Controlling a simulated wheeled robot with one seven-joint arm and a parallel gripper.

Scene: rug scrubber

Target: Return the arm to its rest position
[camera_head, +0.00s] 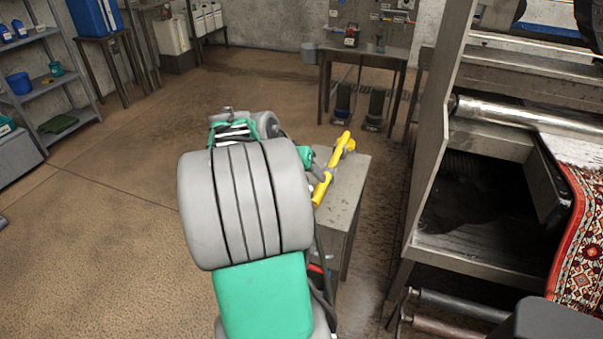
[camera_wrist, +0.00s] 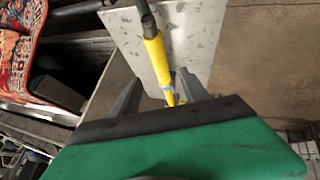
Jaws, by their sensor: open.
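My arm, grey and green, is extended in the middle of the head view and hides part of what lies behind it. My gripper (camera_wrist: 158,90) shows in the wrist view with its two grey fingers apart. A yellow tool (camera_head: 332,172) with a dark end lies on a small metal table (camera_head: 346,205), just right of my arm in the head view. In the wrist view the yellow tool (camera_wrist: 158,62) appears between and beyond the fingers, over the grey tabletop (camera_wrist: 192,42). I cannot tell whether the fingers touch it.
A large metal machine (camera_head: 425,150) with a roller and a red patterned rug (camera_head: 580,240) stands on the right. A workbench (camera_head: 365,53) is at the back. Shelves (camera_head: 45,80) stand at the far left. The brown floor (camera_head: 100,230) on the left is clear.

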